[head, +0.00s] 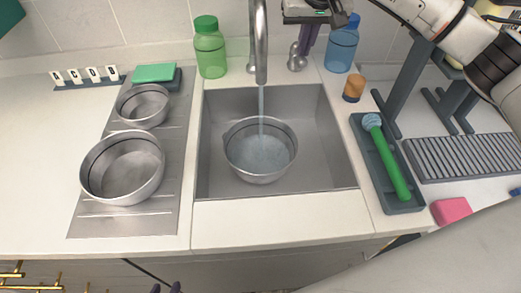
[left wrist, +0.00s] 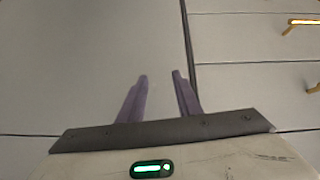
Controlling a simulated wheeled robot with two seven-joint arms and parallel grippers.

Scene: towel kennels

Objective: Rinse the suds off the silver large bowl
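A silver bowl (head: 240,165) stands upright in the sink (head: 325,150), with a stream of water (head: 261,105) from the tap (head: 261,45) falling into it. Its inside looks wet and pale; I cannot make out separate suds. A larger-looking silver bowl (head: 110,190) and a smaller one (head: 143,118) stand on the drainboard at left. My right gripper (head: 308,45) points down beside the right tap knob (head: 297,62); I cannot tell whether it touches it. My left gripper (head: 166,288) is low at the counter's front; the left wrist view shows its purple fingers (left wrist: 160,78) apart and empty.
A green sponge (head: 154,72) lies behind the bowls. At right are a green-handled brush (head: 392,165) in a tray, a ribbed rack (head: 465,158) and a pink block (head: 451,211).

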